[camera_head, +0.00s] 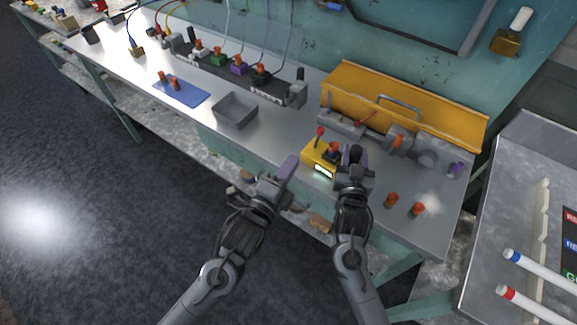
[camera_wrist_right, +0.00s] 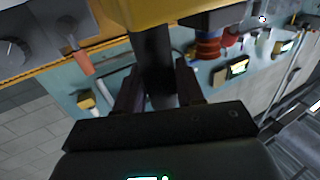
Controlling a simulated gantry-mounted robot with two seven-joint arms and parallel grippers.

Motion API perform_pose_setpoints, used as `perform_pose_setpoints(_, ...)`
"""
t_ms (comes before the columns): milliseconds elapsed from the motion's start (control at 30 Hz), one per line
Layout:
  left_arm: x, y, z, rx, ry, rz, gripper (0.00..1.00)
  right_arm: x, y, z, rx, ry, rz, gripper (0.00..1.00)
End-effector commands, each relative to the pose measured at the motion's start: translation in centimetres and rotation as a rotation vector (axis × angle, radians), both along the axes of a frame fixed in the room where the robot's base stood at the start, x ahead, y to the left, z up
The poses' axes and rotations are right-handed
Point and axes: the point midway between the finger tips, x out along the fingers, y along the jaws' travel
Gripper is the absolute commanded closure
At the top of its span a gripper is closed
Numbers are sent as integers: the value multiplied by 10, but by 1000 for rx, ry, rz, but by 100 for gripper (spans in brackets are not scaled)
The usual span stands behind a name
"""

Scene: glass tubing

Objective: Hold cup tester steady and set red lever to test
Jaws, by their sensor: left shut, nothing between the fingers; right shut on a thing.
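The yellow cup tester (camera_head: 320,158) stands near the front of the metal bench, with a lit display on its front. Its red-tipped lever (camera_head: 319,132) sticks up at the left-back side. A red-orange cup piece (camera_head: 333,148) sits on its right part. My right gripper (camera_head: 354,155) is at the tester's right side. In the right wrist view its fingers (camera_wrist_right: 158,88) are closed around a dark bar (camera_wrist_right: 152,55) below the tester's yellow body (camera_wrist_right: 165,12). My left gripper (camera_head: 291,162) is shut and empty, left of the tester and apart from it.
A grey tray (camera_head: 235,109) and blue mat (camera_head: 181,91) lie to the left. A yellow toolbox (camera_head: 405,105) and grey machine parts stand behind. Two red-topped pieces (camera_head: 391,200) stand front right. Bench between tray and tester is clear.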

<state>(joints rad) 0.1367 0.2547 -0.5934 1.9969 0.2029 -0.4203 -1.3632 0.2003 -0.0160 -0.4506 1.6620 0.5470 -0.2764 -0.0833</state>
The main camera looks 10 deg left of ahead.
Motion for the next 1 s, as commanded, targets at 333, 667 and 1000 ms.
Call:
perform_pose_setpoints(333,-3,1,1,0,0,0,100,0,0,0,0,1,1,100)
perform_pose_setpoints(667,-3,1,1,0,0,-1,100,0,0,0,0,0,0,35)
perform_pose_setpoints(1000,-3,1,1,0,0,-1,100,-1,0,0,0,0,0,32)
